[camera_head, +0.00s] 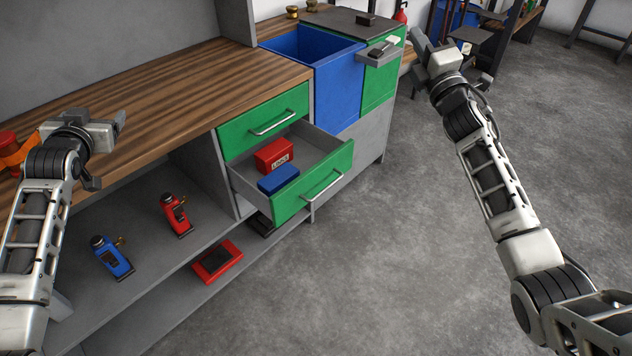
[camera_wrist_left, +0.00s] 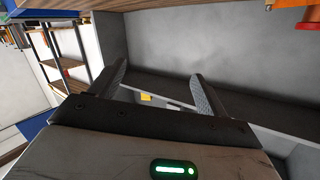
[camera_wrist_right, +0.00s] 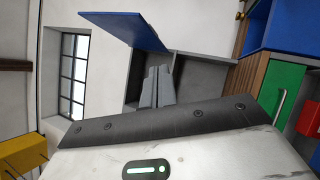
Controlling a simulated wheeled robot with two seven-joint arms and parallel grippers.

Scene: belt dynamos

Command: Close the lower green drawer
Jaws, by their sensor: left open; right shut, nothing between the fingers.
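The lower green drawer (camera_head: 314,182) is pulled well out of the workbench, below the shut upper green drawer (camera_head: 264,121). It has a silver bar handle (camera_head: 322,185) on its front. A red box (camera_head: 274,155) and a blue box (camera_head: 279,179) sit inside it. My left gripper (camera_head: 120,123) is over the bench's left end, apart from the drawer; its two fingers stand open and empty in the left wrist view (camera_wrist_left: 160,88). My right gripper (camera_head: 420,48) is raised to the right of the cabinet, away from the drawer; its fingers are together in the right wrist view (camera_wrist_right: 157,86).
A blue bin (camera_head: 335,85) is set in the bench behind the drawers. Below are a blue tool (camera_head: 111,257), a red tool (camera_head: 175,214) and a red-black case (camera_head: 217,261). The floor (camera_head: 400,250) in front of the drawer is clear.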

